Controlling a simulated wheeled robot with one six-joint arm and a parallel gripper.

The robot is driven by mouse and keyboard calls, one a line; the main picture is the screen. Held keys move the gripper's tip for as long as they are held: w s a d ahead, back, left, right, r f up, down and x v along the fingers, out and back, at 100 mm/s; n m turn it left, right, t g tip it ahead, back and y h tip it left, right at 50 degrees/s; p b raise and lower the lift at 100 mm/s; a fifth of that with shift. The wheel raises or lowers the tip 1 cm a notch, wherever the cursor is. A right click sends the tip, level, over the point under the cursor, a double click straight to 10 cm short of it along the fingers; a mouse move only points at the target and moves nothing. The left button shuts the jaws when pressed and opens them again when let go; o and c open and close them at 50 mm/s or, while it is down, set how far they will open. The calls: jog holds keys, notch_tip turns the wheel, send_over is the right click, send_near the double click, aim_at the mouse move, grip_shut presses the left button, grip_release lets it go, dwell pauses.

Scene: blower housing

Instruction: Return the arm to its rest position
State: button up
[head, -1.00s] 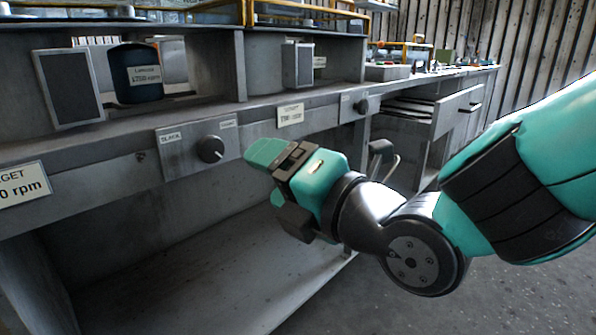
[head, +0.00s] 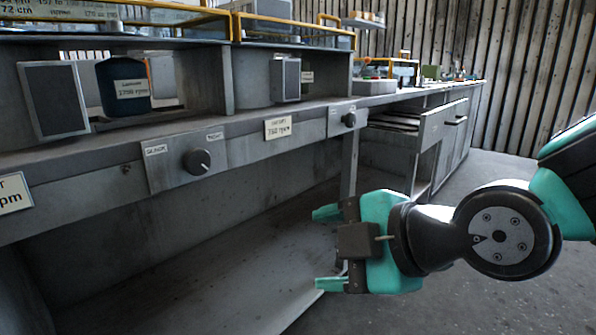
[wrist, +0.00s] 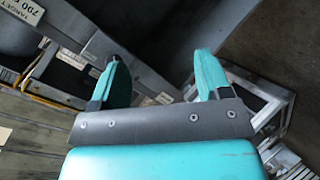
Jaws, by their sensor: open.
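My gripper (head: 322,249) is teal and black, open and empty, its two fingers spread apart one above the other and pointing left in the head view. It hangs in front of the grey bench (head: 150,215), lower than the bench's front panel and clear of the knobs. In the wrist view my open gripper (wrist: 162,82) shows both teal fingers with nothing between them. My arm comes in from the right edge of the head view.
The panel carries a black knob (head: 198,161) and a second knob (head: 349,119). A dark blue cylinder (head: 123,86) and a grey speaker-like box (head: 53,100) stand in the bench bays. An open drawer (head: 432,125) juts out behind my gripper. Floor is free at the right.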

jog(key=s+d+f+m+g+h, duration=0.4)
jog(key=s+d+m+g, duration=0.3)
jog(key=s+d+m, duration=0.3)
jog(key=m+h, duration=0.1)
jog(key=m, duration=0.3)
jog(key=shift+s+d+f+m, duration=0.15)
jog(key=shift+d+m, duration=0.25)
jog(key=shift+m+g, duration=0.3)
jog(key=r+p, duration=3.6)
jog(key=p, duration=0.1)
jog(key=shift+s+d+r, duration=0.15)
jog(key=shift+s+r, duration=0.15)
jog(key=shift+r, duration=0.1)
jog(key=shift+c, duration=0.3)
